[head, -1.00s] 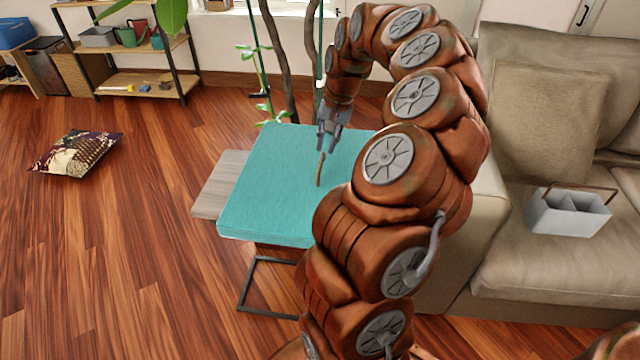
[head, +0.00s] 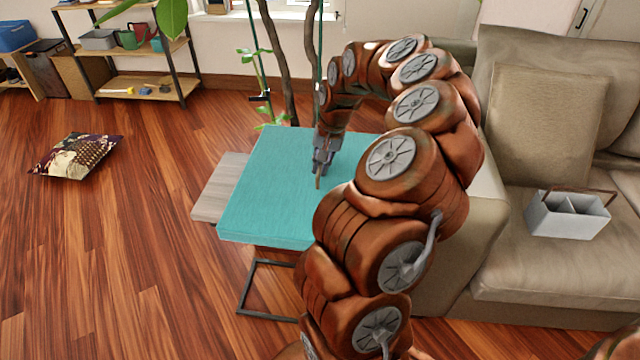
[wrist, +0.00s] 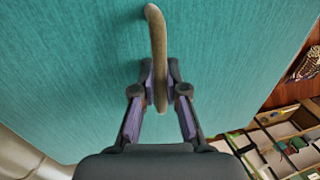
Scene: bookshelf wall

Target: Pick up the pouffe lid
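The pouffe lid (head: 265,190) is a flat teal square on top of the pouffe beside the sofa. A thin curved tan handle (head: 318,183) stands up from it. In the wrist view the teal lid surface (wrist: 70,70) fills most of the picture, and the handle (wrist: 157,35) runs down between the fingers. My gripper (head: 323,168) is low over the lid at the handle. In the wrist view my gripper (wrist: 160,80) has a fingertip close against each side of the handle. The lid's right part is hidden behind my arm.
A grey board (head: 219,187) shows left of the lid, and a dark metal frame (head: 268,290) below it. The sofa (head: 545,265) with a grey caddy (head: 568,213) is on the right. A patterned cushion (head: 76,157) lies on the otherwise open floor at left. Plant stems rise behind.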

